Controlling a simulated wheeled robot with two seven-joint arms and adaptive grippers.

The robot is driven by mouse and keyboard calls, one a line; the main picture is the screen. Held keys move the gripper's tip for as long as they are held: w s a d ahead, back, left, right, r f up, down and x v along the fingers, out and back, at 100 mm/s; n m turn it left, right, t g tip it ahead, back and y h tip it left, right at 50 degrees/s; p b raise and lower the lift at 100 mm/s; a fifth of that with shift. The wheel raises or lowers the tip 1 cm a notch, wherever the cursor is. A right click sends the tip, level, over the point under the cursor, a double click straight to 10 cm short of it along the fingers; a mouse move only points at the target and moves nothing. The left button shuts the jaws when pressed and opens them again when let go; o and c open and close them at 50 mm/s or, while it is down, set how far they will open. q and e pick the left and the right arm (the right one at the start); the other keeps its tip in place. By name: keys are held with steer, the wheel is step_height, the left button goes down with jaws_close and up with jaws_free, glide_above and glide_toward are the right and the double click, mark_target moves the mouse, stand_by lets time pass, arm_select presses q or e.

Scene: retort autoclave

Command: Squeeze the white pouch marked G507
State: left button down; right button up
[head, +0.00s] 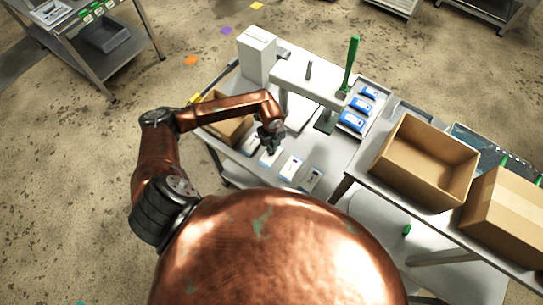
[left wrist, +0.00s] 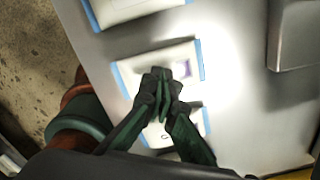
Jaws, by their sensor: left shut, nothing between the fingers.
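Several white pouches lie flat in a row on the grey table, among them a pouch under my gripper (head: 268,159), one to its right (head: 291,167) and one at the right end (head: 312,179). The marking G507 is not readable on any of them. My left gripper (head: 271,142) is shut and empty, pointing down over the row. In the left wrist view its fingertips (left wrist: 163,82) overlap a white pouch with blue edges (left wrist: 135,70); I cannot tell if they touch it. A second pouch (left wrist: 201,118) is partly hidden behind the fingers. My right gripper is out of view.
A press-like stand with a green lever (head: 350,65) stands behind the row. Blue-and-white pouches (head: 352,122) lie in a tray to the right. An open carton (head: 420,165) stands on the right table. A white box (head: 257,55) is at the back, a brown box (head: 228,130) at left.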

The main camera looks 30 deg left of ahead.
arm_select(q)
steer(key=shift+s+f, duration=0.25)
steer(key=shift+s, duration=0.05)
steer(key=shift+w+r+p, duration=0.2)
steer(key=shift+r+p, duration=0.6)
steer(key=shift+r, duration=0.2)
steer(key=shift+w+r+p, duration=0.1)
steer(key=shift+r+p, duration=1.05)
steer(key=shift+r, duration=0.6)
step_height(320, 180, up, 3)
steer(key=shift+f+p, duration=0.15)
steer(key=shift+p, duration=0.7)
